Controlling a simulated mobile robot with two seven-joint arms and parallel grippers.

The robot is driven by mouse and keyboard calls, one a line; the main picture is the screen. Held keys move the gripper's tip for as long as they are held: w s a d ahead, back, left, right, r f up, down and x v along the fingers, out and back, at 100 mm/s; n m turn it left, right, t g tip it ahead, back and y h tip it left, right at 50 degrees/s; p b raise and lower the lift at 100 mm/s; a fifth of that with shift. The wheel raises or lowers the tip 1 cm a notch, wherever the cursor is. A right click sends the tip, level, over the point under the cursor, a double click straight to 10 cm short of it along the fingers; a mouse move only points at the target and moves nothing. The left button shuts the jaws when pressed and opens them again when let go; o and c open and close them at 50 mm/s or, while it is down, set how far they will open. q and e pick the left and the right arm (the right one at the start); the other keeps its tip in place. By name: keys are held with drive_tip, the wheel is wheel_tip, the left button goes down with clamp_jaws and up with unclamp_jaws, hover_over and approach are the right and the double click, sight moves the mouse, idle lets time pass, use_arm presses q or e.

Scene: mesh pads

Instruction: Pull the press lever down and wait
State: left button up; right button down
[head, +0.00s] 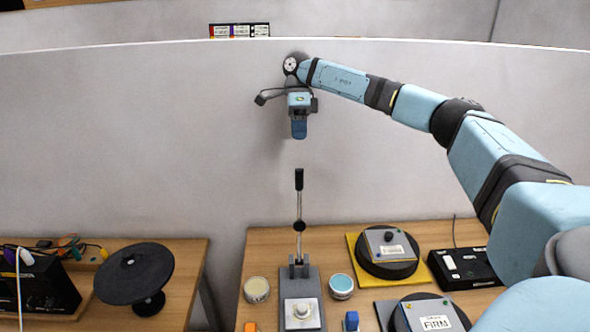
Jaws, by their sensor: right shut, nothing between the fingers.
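The press (302,297) stands on the wooden table, with a grey base and a white plate holding a small round piece. Its lever (299,205) points straight up, with a black grip (299,179) at the top. My right gripper (299,130) is shut and empty. It hangs above the lever's grip, with a visible gap between them in the picture. My right arm reaches in from the right side. My left gripper is not in view.
Round black pads (387,252) and a black box (464,267) are on the right. A black disc on a stand (134,273) is on the left table. A pale wall (130,130) rises behind.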

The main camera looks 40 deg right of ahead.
sight(299, 171)
drive_tip(key=shift+a, duration=0.1)
drive_tip(key=p+x, duration=0.2)
drive_tip(key=x, duration=0.8)
drive_tip(key=shift+a, duration=0.1)
